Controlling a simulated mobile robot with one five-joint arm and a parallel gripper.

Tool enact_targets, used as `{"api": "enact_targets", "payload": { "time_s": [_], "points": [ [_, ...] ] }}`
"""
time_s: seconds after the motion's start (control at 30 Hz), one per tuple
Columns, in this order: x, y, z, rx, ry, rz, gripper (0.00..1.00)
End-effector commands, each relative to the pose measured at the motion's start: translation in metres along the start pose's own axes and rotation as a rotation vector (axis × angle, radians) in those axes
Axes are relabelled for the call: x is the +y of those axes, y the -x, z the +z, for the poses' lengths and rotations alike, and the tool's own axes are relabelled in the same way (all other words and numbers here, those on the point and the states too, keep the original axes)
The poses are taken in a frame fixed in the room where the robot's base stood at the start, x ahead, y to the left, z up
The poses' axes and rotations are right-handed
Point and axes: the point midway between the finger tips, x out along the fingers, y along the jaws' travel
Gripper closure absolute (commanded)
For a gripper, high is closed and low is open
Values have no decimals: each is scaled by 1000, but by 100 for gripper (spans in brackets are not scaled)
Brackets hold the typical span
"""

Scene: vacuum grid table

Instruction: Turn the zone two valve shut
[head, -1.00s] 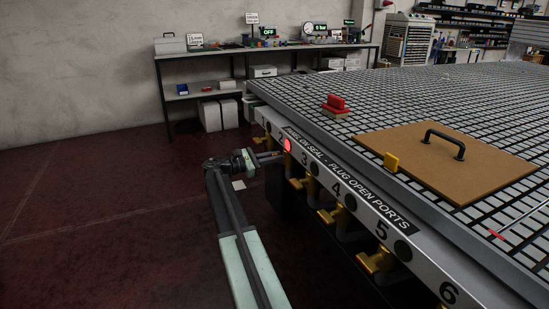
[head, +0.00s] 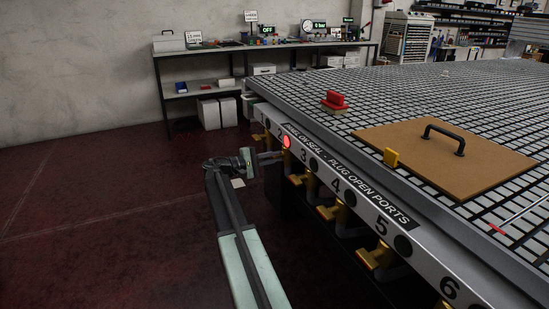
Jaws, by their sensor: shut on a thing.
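The grid table's front rail carries numbered zones, and a red light (head: 286,142) glows beside the number 2. My gripper (head: 271,156) reaches in from the left below that light, at the place of the zone two valve, and is shut on its handle. The handle is small at this distance and mostly hidden by the fingers, so its angle cannot be read. My arm comes up from the bottom of the view, left of the table edge.
Brass valves of zone three (head: 296,180), zone four (head: 328,212) and zone five (head: 375,258) jut out below the rail. On the grid table (head: 440,95) lie a brown panel (head: 400,165) with a black handle and a red-handled block (head: 334,100). The floor on the left is clear.

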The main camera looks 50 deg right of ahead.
Motion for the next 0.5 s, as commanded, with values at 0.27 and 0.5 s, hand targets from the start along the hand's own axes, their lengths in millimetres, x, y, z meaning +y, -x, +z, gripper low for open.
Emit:
{"api": "enact_targets", "payload": {
  "time_s": [0.27, 0.5],
  "points": [
    [-6, 0, 1, -4, -202, -6, 100],
    [-7, 0, 1, -5, -308, -6, 100]
  ]
}}
